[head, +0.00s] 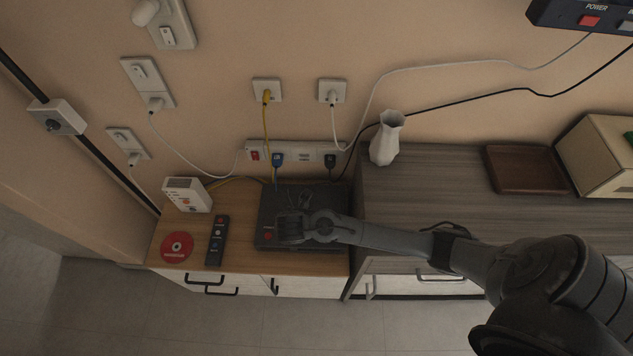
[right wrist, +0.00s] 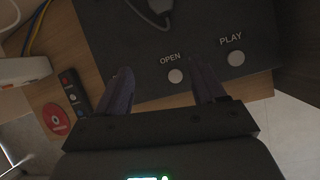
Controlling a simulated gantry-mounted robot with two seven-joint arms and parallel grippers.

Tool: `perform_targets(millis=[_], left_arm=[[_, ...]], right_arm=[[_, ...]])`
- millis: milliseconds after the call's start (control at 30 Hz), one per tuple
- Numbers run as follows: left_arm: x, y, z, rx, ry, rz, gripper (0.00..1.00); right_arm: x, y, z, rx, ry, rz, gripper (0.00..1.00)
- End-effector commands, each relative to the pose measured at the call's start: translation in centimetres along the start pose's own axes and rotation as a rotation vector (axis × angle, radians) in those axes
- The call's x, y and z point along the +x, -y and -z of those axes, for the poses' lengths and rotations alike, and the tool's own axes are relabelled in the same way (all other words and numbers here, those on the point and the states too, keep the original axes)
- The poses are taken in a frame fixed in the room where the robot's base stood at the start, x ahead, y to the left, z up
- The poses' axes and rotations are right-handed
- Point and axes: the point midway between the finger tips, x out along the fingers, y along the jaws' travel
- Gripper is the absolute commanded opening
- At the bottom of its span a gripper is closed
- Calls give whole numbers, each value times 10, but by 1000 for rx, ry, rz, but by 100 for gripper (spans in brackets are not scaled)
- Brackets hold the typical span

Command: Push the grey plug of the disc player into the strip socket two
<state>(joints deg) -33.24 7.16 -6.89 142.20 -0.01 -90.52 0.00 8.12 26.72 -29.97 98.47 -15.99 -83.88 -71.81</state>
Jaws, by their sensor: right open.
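The disc player (head: 266,208) is a dark flat box on the wooden cabinet, with OPEN and PLAY buttons in the right wrist view (right wrist: 200,60). A grey plug with a looped cord (right wrist: 158,6) lies on its top, partly cut off by the upper edge of the right wrist view. The white strip socket (head: 291,150) is on the wall behind the player. A blue plug (head: 277,160) and a black plug (head: 330,160) sit in it, with an empty outlet between them. My right gripper (right wrist: 165,82) is open and empty above the player's front. My left gripper is out of view.
Left of the player are a remote (head: 217,240), a red disc (head: 177,247) and a white box (head: 188,194). A white vase (head: 386,138) stands on the taller grey cabinet (head: 430,180) at right. Yellow, white and black cords hang near the strip.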

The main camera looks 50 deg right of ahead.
Motion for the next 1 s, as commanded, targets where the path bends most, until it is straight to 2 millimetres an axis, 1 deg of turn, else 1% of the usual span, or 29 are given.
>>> perform_targets(millis=[33,100,233,367,500,600,867,1000], left_arm=[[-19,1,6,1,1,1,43],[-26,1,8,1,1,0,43],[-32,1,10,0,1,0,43],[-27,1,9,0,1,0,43],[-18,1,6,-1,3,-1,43],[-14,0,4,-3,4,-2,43],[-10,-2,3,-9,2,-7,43],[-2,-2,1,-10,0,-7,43]], right_arm=[[-12,-5,-19,-57,21,11,69],[-14,-7,-31,-123,39,23,69],[-12,-9,-46,-198,60,39,69],[3,-8,-50,-223,65,45,69],[24,-8,-51,-223,66,45,69],[35,-8,-52,-221,65,44,69],[49,-7,-54,-220,65,43,69],[66,-6,-56,-220,65,44,69]])
